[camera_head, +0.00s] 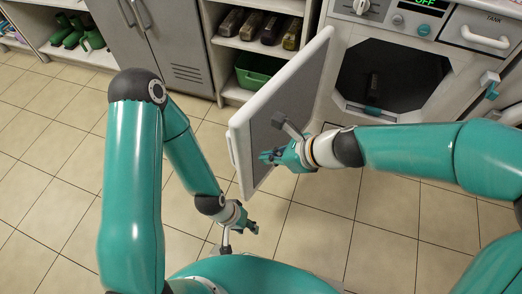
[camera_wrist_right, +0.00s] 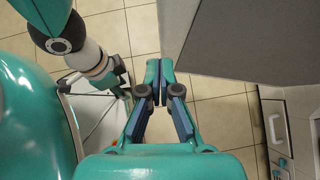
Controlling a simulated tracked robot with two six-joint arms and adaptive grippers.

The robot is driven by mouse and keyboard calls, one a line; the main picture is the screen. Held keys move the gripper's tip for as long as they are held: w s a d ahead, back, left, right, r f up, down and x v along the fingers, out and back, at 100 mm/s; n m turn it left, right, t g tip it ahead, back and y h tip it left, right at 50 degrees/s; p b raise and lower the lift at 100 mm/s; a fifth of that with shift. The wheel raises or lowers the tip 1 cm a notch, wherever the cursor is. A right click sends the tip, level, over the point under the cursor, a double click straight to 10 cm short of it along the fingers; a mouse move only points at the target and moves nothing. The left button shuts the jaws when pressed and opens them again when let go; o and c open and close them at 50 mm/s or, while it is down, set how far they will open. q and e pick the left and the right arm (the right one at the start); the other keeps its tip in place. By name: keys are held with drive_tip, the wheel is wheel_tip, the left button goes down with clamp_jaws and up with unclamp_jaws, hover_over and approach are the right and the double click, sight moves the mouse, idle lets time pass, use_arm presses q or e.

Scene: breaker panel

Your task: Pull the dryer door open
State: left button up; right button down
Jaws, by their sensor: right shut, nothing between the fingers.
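The dryer door (camera_head: 237,150), a white frame around a grey panel, stands swung wide open, away from the dryer's dark opening (camera_head: 390,75). My right gripper (camera_head: 268,157) is in front of the door's grey face near its lower end. In the right wrist view its fingers (camera_wrist_right: 159,72) are shut with nothing between them, and the grey door panel (camera_wrist_right: 250,70) is to their right. I cannot tell whether they touch it. My left gripper (camera_head: 250,226) is low, below the door's near end and apart from it; its finger opening is unclear.
The dryer front has a knob (camera_head: 361,6), a green display and a tank drawer (camera_head: 487,30). Shelves behind hold several dark items and a green bin (camera_head: 258,72). A grey cabinet (camera_head: 155,40) stands left. The tiled floor (camera_head: 50,170) is clear.

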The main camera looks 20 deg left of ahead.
drive_tip(key=s+p+v, duration=0.1)
drive_tip(key=p+v, duration=0.3)
drive_tip(key=v, duration=0.6)
drive_tip(key=shift+s+d+p, duration=0.15)
drive_tip(key=shift+d+p, duration=0.1)
drive_tip(key=shift+p, duration=0.1)
